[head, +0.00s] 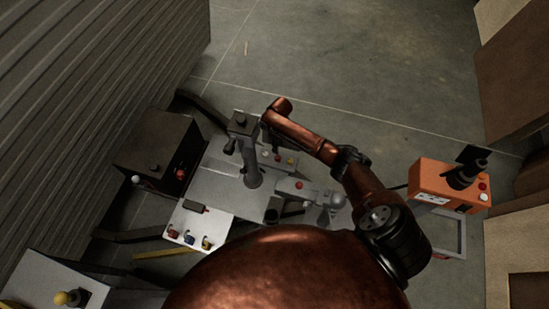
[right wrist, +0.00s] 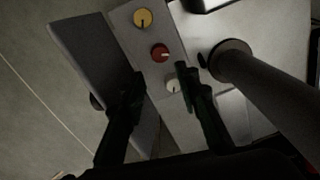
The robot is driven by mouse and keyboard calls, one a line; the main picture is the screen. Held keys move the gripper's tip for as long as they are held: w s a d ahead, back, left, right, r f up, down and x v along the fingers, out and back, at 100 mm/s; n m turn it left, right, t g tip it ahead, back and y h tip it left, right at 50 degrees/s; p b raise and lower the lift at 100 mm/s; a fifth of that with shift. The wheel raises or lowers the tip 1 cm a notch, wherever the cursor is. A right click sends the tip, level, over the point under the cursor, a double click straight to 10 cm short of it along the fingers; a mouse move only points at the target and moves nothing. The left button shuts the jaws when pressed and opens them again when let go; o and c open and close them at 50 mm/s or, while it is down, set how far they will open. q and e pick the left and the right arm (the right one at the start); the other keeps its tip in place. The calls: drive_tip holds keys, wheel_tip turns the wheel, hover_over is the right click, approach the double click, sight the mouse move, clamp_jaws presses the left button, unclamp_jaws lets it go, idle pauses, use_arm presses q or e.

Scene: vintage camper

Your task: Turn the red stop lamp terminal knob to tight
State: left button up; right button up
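The red knob (right wrist: 160,53) sits on a pale panel between a yellow knob and a white knob in the right wrist view; its light mark points right. In the head view the red knob (head: 278,158) is small, in a row on the grey bench. My right gripper (right wrist: 160,75) is open and empty, its dark fingers apart. The fingertips lie short of the red knob in the picture, with the white knob (right wrist: 172,85) between the fingers, close to the right one. In the head view my right gripper (head: 241,131) is small and dark. My left gripper is not in view.
A grey post (right wrist: 265,85) stands close right of the right finger. A dark plate (right wrist: 95,55) rises left of the panel. A black box (head: 158,152) stands left of the bench, and an orange box (head: 432,183) stands right. The floor behind is clear.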

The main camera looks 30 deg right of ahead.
sight(278, 157)
wheel_tip(278, 157, down, 3)
drive_tip(key=shift+s+r+b, duration=0.1)
drive_tip(key=shift+s+b, duration=0.05)
drive_tip(key=shift+b, duration=0.4)
wheel_tip(278, 157, down, 7)
drive_tip(key=b, duration=0.2)
drive_tip(key=shift+a+b, duration=0.1)
drive_tip(key=shift+b, duration=0.25)
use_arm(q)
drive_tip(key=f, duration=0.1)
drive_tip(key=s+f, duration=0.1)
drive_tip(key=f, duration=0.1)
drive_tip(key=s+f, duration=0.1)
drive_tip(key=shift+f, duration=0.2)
use_arm(e)
drive_tip(key=shift+r, duration=0.1)
drive_tip(key=shift+c, duration=0.7)
clamp_jaws()
